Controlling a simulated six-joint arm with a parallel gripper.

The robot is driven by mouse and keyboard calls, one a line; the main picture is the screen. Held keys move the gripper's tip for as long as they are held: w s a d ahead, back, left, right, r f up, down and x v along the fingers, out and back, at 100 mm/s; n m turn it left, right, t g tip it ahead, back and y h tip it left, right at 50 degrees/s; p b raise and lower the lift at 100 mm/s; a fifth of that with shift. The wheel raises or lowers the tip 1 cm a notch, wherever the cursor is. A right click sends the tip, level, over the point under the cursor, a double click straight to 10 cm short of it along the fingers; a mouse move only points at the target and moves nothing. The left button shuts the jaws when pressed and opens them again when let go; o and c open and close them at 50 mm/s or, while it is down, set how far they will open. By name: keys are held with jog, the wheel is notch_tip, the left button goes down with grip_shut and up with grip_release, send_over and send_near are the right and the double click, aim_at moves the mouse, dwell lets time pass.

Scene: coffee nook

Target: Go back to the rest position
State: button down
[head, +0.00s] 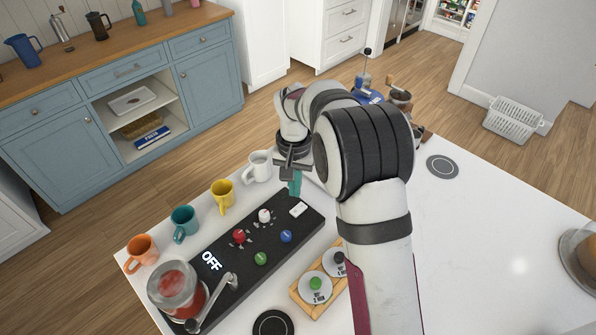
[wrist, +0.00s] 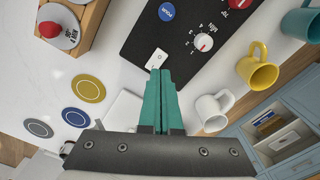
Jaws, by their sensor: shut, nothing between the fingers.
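My gripper (head: 294,183) is above the far end of the black control panel (head: 228,262), near the white mug (head: 258,167). In the wrist view its teal fingers (wrist: 160,84) are pressed together with nothing between them. The fingertips appear just beside the white switch (wrist: 157,58) on the panel; I cannot tell whether they touch it. The panel bears red, white, blue and green knobs, and the word OFF shows on it. My arm hides part of the white table behind it.
Orange (head: 141,252), teal (head: 184,223) and yellow (head: 222,196) mugs line the table's left edge. A wooden block with round dials (head: 301,297) lies right of the panel. A blender-like jar (head: 175,284) stands at the near end. The table's right side (head: 480,230) is mostly clear.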

jog(key=s+d+r+m, duration=0.1)
jog(key=s+d+r, duration=0.4)
jog(key=s+r, duration=0.65)
jog(key=s+d+f+m+y, duration=0.1)
jog(key=s+f, duration=0.1)
jog(key=s, duration=1.8)
jog(key=shift+s+d+m+y, duration=0.3)
jog(key=shift+s+y, duration=0.1)
